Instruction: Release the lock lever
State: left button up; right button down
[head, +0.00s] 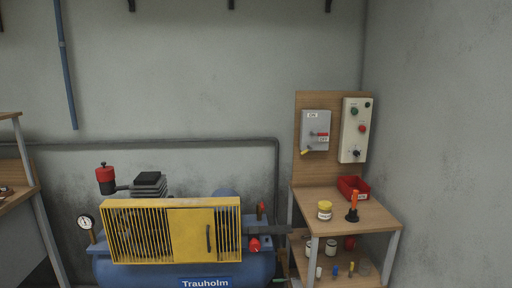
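No part is marked clearly as the lock lever, so I cannot tell which one it is. A grey switch box (315,130) with small labels is mounted on the wooden back panel (301,171) at the right of the head view. Neither of my grippers is in view.
A beige control box (354,130) with buttons and a knob hangs beside the switch box. Another bench (14,202) edges in at left.

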aim_at(309, 148)
jog(key=i+l+u, duration=0.2)
jog(key=u, duration=0.2)
jog(key=i+l+u, duration=0.15)
jog(key=l+u, duration=0.2)
jog(key=i+l+u, duration=0.1)
jog(key=l+u, duration=0.15)
jog(key=u, duration=0.15)
jog(key=i+l, duration=0.1)
jog(key=l, duration=0.4)
jog(key=i+l+u, duration=0.15)
jog(key=l, duration=0.35)
jog(key=i+l, duration=0.1)
jog(key=l, duration=0.4)
jog(key=u, duration=0.05)
